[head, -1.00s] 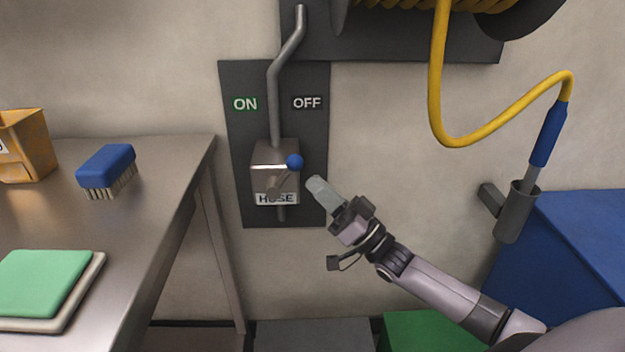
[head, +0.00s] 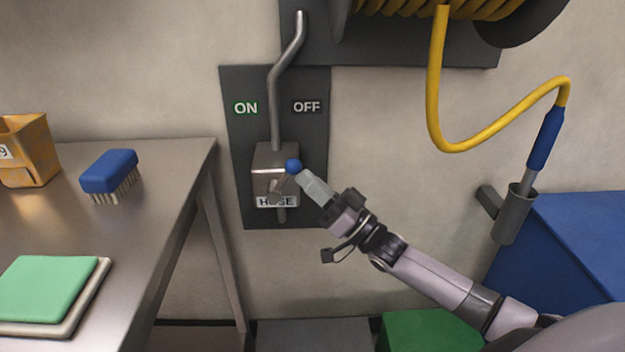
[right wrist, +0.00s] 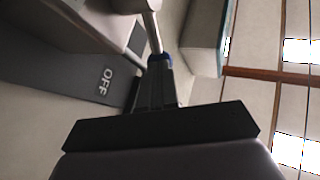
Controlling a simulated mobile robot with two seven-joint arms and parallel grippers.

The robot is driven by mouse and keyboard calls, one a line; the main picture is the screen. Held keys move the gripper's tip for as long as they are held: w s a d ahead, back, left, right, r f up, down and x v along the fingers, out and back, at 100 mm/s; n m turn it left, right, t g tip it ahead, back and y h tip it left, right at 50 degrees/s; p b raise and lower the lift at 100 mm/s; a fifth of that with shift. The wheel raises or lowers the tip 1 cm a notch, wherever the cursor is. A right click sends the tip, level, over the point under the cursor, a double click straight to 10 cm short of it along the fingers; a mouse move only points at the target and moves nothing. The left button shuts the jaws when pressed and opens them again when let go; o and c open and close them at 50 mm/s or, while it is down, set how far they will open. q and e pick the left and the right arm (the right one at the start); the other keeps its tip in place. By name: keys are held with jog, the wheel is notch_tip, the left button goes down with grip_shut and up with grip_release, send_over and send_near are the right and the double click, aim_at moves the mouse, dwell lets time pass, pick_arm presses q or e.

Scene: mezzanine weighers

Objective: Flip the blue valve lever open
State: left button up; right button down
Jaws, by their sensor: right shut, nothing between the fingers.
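The valve lever has a blue ball knob (head: 293,166) and stands out from the metal valve box (head: 268,157) labelled HOSE. The knob points up and right, toward the OFF sign (head: 307,107) rather than the ON sign (head: 245,108). My right gripper (head: 304,179) is shut and empty, its tips right beside the knob on its lower right side. I cannot tell if they touch it. In the right wrist view the blue knob (right wrist: 160,58) shows just beyond the fingertips, partly hidden by them. My left gripper is not in view.
Blue and green boxes stand below.

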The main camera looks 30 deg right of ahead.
aim_at(294, 166)
jog(key=r+n+g+p, duration=0.1)
jog(key=p, duration=0.2)
jog(key=a+r+n+g+p, duration=0.1)
jog(key=g+p, duration=0.1)
jog(key=p, duration=0.1)
jog(key=w+a+r+n+g+h+p, duration=0.1)
jog(key=r+p, duration=0.1)
jog(key=p, duration=0.2)
jog(key=shift+n+g, duration=0.3)
jog(key=shift+n, duration=0.1)
jog(key=shift+w+a+p, duration=0.15)
jog(key=shift+a+p, duration=0.25)
jog(key=shift+p, duration=0.15)
jog(key=shift+w+a+r+p, duration=0.1)
jog(key=shift+w+a+p, duration=0.15)
jog(key=shift+a+p, duration=0.2)
jog(key=a, duration=0.1)
jog(key=w+a, duration=0.1)
jog(key=a, duration=0.1)
jog(key=shift+w+a+r+p, duration=0.15)
jog(key=shift+w+a+p, duration=0.1)
jog(key=shift+w+p, duration=0.1)
jog(key=shift+a, duration=0.2)
jog(key=shift+s, duration=0.1)
